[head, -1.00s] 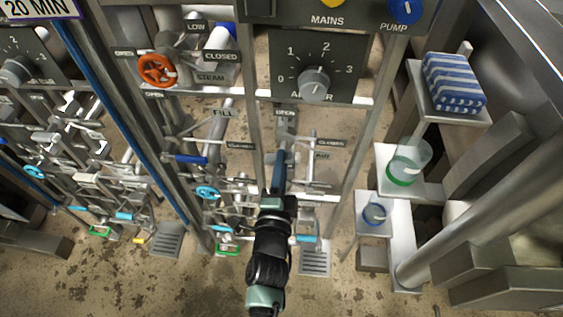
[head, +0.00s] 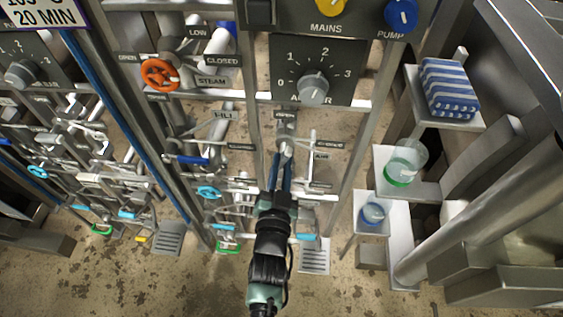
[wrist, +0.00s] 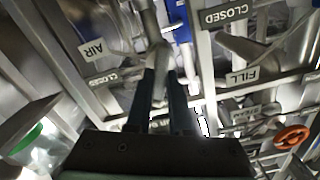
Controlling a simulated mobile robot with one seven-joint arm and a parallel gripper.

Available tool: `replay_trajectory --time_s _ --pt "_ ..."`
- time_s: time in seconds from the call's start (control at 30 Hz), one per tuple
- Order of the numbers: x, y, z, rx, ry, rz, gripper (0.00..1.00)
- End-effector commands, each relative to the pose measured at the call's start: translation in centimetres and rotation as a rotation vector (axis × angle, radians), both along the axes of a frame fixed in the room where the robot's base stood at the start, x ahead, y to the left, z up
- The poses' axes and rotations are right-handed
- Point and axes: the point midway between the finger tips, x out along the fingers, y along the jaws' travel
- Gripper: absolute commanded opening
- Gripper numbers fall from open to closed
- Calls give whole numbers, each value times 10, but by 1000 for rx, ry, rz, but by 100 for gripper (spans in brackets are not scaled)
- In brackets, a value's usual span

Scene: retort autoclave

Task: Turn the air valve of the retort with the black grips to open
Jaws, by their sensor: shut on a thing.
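The air valve sits low in the middle rack, below the dial panel. Its grey metal handle (wrist: 157,55) lies between my blue fingers in the wrist view. In the head view my gripper (head: 283,155) reaches up to the valve, just below the OPEN label (head: 285,115). The CLOSED label (head: 328,145) is to the right, with the AIR label (head: 321,156) under it. The AIR label also shows in the wrist view (wrist: 94,48). My gripper is shut on the handle, whose grip is largely hidden by the fingers. I cannot make out black grips.
Left of the gripper are the fill valve with a blue handle (head: 188,159) and the orange steam wheel (head: 160,75). Rack posts and pipes stand close on both sides. Shelves at right hold a striped cloth (head: 449,88), a clear green-based cup (head: 405,163) and a blue ring (head: 373,213).

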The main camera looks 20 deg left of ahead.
Motion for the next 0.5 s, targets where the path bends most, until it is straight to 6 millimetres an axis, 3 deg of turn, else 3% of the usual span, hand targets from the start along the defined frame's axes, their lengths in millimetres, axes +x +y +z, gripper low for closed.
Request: replay_trajectory --time_s 0.5 --pt "0 0 -1 -335 -95 0 0"
